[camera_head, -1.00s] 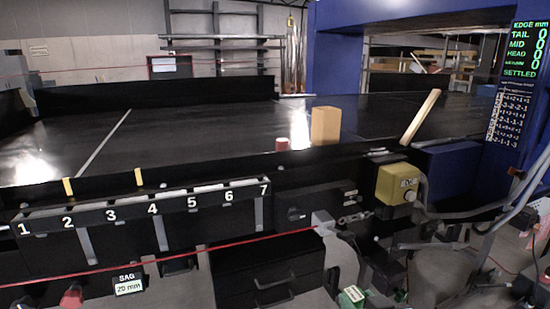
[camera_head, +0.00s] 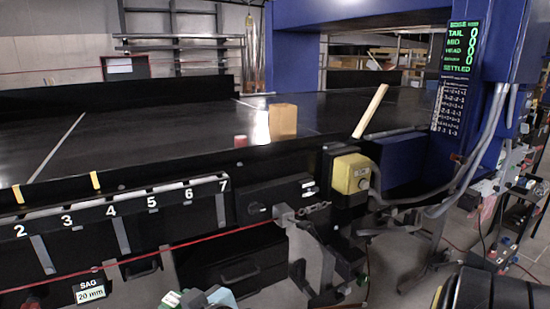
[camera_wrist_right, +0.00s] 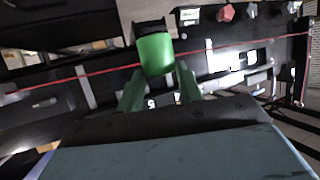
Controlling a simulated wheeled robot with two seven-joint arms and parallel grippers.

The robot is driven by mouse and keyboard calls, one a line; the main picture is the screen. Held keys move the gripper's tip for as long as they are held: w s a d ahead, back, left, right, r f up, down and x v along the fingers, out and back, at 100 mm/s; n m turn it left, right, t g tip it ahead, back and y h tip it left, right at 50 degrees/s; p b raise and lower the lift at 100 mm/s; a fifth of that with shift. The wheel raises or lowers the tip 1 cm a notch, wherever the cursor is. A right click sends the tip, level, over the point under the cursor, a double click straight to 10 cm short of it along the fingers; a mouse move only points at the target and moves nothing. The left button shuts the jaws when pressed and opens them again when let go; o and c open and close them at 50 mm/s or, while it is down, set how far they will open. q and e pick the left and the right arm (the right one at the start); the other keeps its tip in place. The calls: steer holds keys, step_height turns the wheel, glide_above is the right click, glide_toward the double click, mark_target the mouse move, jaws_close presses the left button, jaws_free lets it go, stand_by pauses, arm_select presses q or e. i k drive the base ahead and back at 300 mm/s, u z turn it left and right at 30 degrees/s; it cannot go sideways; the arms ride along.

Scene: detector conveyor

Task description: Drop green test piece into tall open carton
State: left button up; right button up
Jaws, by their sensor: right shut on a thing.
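The green test piece (camera_wrist_right: 155,52) is a short green cylinder in the right wrist view, with a dark part at its far end. My right gripper (camera_wrist_right: 158,70) is shut on it, a finger at each side. In the head view a small green and pale shape (camera_head: 190,299) shows at the bottom edge; I cannot tell clearly what it is. A tall tan carton (camera_head: 283,121) stands upright on the dark conveyor bed; its top opening cannot be made out. My left gripper is not in view.
A yellow button box (camera_head: 351,174), a numbered rail (camera_head: 118,207) and a red cord (camera_head: 190,244) run along the front. A blue frame (camera_head: 290,45) rises behind.

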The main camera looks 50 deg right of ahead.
mark_target(283, 123)
steer(key=k, duration=0.8)
steer(key=z, duration=0.8)
steer(key=i, duration=0.4)
steer(key=z, duration=0.05)
